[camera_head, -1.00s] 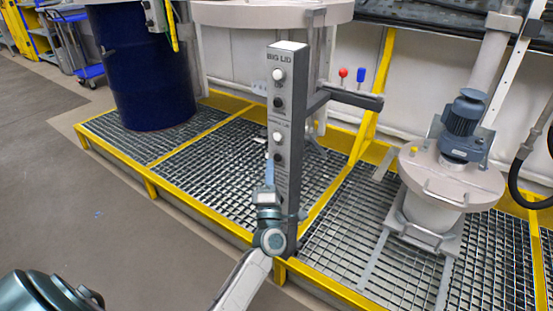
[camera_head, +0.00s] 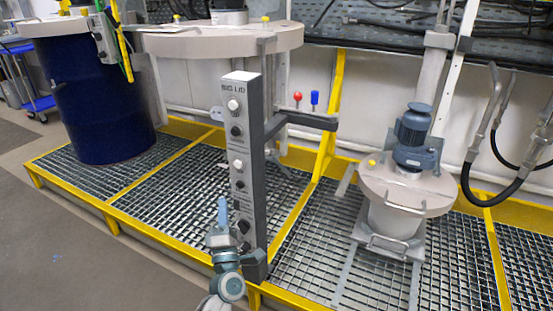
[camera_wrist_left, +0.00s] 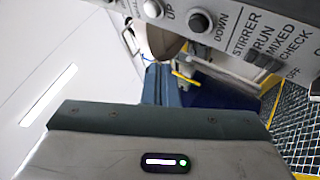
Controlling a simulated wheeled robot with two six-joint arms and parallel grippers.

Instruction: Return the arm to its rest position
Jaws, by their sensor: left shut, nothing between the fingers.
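My left gripper (camera_head: 222,212) stands upright at the lower part of the grey control post in the head view, fingers together and empty. The post (camera_head: 258,185) carries white and black buttons and reads BIG LID at its top. The gripper overlaps the post's lower left edge; I cannot tell whether they touch. In the left wrist view the shut fingers (camera_wrist_left: 158,84) point away from the camera, below the button panel (camera_wrist_left: 268,30). That panel shows UP, DOWN and STIRRER labels. My right gripper is in no view.
A blue drum (camera_head: 100,112) stands at the left on the yellow-edged grating. A small lidded vessel with a motor (camera_head: 414,135) stands at the right. A bracket arm (camera_head: 308,120) juts right from the post. Black hoses (camera_head: 490,195) hang at the far right. Grey floor (camera_head: 85,255) lies open at front left.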

